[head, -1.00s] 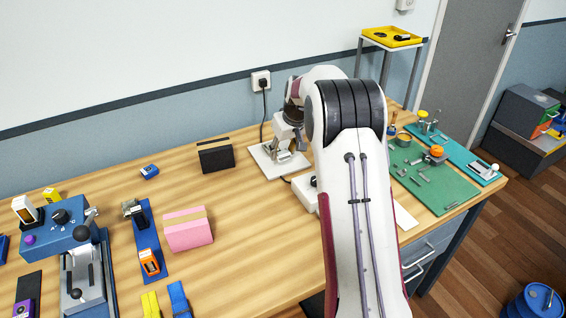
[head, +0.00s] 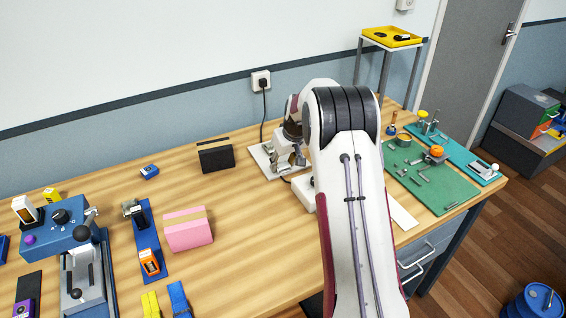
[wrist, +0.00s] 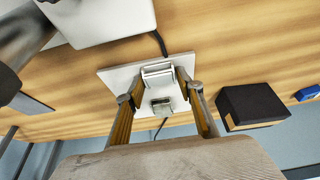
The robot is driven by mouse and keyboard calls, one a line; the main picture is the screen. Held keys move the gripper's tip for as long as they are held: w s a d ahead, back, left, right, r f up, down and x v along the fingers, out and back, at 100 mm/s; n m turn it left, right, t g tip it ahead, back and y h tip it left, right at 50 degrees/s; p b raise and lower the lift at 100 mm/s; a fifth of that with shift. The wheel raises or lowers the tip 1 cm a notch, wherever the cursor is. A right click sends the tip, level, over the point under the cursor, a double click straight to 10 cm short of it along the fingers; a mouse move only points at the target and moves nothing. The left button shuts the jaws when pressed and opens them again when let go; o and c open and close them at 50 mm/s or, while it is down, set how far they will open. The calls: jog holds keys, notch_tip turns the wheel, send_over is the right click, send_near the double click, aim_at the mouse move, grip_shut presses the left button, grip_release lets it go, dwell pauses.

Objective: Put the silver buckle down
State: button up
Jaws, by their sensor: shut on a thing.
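My gripper (wrist: 160,84) points down over a white square plate (wrist: 113,78). Its two fingers stand on either side of a silver buckle (wrist: 158,72) and are shut on it. A smaller greyish metal piece (wrist: 162,107) shows between the fingers, over the plate. In the head view, my gripper (head: 297,156) is at the plate (head: 258,159), behind my arm, which hides part of it. I cannot tell whether the buckle touches the plate.
A black box (head: 217,158) stands left of the plate, near a wall socket with a cable (head: 262,100). A pink block (head: 188,230) and a blue strap strip (head: 145,230) lie farther left. A green mat (head: 440,190) with small metal parts is at the right.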

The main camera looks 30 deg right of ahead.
jog(key=shift+f, duration=0.1)
jog(key=o, duration=1.1)
jog(key=shift+v, duration=6.15)
